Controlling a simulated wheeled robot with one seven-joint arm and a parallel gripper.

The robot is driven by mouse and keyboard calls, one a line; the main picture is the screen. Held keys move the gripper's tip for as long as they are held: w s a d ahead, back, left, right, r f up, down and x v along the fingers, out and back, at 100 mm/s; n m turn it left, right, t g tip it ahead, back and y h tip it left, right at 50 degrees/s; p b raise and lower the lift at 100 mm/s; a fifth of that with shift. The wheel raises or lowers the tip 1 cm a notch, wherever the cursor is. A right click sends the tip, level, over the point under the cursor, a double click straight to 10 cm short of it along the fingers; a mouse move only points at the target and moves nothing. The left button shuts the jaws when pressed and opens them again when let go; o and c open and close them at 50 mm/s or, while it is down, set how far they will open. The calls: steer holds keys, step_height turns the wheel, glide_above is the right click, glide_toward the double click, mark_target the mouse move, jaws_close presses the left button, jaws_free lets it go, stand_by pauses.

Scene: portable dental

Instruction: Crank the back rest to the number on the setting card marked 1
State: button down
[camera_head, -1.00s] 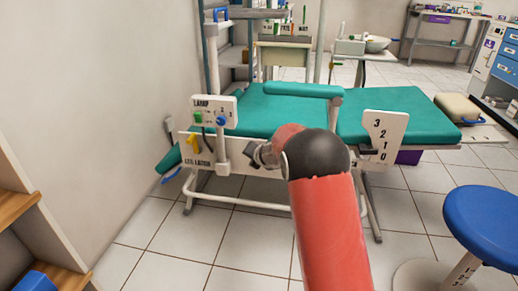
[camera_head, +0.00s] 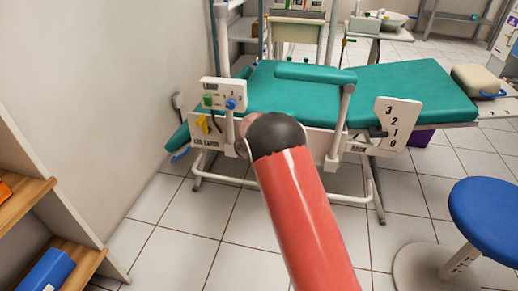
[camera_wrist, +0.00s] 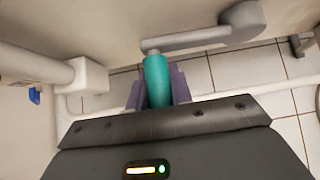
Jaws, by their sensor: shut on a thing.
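The dental chair has a teal padded top (camera_head: 410,88) and a white side rail. A white plate (camera_head: 399,117) on it reads 3, 2, 1, 0 from top to bottom. A dark pointer (camera_head: 377,132) lies at its left edge, low on the scale near the 1; its exact reading is unclear. A label reading BACK is left of the plate. In the wrist view, my gripper (camera_wrist: 158,94) is shut on the teal handle (camera_wrist: 157,77) of a grey crank (camera_wrist: 205,38). In the head view my arm hides the gripper and crank. I cannot make out a setting card marked 1.
A panel with green and blue controls (camera_head: 222,96) stands left of my arm. A blue stool (camera_head: 490,215) is at right, wooden shelves (camera_head: 25,195) at left. A tiled floor (camera_head: 190,235) lies open between the shelves and my arm.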

steer(key=shift+d+f, duration=0.1)
steer(key=shift+f, duration=0.25)
steer(key=c, duration=1.3)
jaws_free()
steer(key=shift+o, duration=0.2)
steer(key=shift+r, duration=0.1)
steer(key=shift+s+r, duration=0.15)
steer(key=shift+r, duration=0.05)
steer(key=v, duration=0.7)
steer(key=shift+s+r, duration=0.1)
steer(key=shift+s, duration=0.05)
